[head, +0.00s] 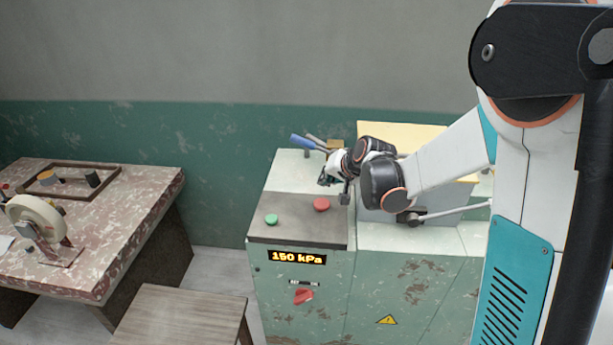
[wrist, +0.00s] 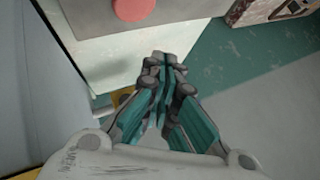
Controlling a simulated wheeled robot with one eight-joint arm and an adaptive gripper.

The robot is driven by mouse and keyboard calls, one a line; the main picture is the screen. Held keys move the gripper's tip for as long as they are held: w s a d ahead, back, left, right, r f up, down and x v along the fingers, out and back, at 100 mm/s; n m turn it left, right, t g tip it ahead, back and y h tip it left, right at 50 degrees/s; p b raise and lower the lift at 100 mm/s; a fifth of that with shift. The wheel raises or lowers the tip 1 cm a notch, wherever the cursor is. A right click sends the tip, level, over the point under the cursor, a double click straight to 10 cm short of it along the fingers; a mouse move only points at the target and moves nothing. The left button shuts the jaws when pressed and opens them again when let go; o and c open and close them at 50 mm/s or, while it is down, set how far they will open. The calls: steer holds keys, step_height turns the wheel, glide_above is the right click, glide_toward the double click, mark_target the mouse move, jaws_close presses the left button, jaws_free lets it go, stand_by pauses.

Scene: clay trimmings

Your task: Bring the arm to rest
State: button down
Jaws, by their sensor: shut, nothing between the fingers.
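My arm reaches from the right over a pale green machine (head: 300,275) in the head view. My gripper (head: 326,181) is above the machine's top, behind the red button (head: 321,204) and the green button (head: 271,219). In the wrist view my gripper (wrist: 163,62) has its teal and grey fingers closed together with nothing held. The red button (wrist: 132,8) shows at the top edge there, apart from the fingertips. The exact height of the fingers over the machine cannot be told.
A blue-handled tool (head: 305,142) lies at the machine's back. A lever (head: 455,211) and a yellow-topped block (head: 400,132) are near my arm. The display (head: 297,258) reads 150 kPa. A red-brown table (head: 115,240) stands left, a wooden stool (head: 180,315) in front.

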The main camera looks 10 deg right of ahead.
steer(key=s+r+n+g+h+b, duration=0.1)
steer(key=s+r+n, duration=0.1)
steer(key=s, duration=1.5)
steer(key=s+a+r+n+h+b, duration=0.1)
steer(key=s+r+n, duration=0.2)
steer(key=s, duration=1.4)
step_height(320, 180, up, 2)
steer(key=shift+g+h, duration=0.4)
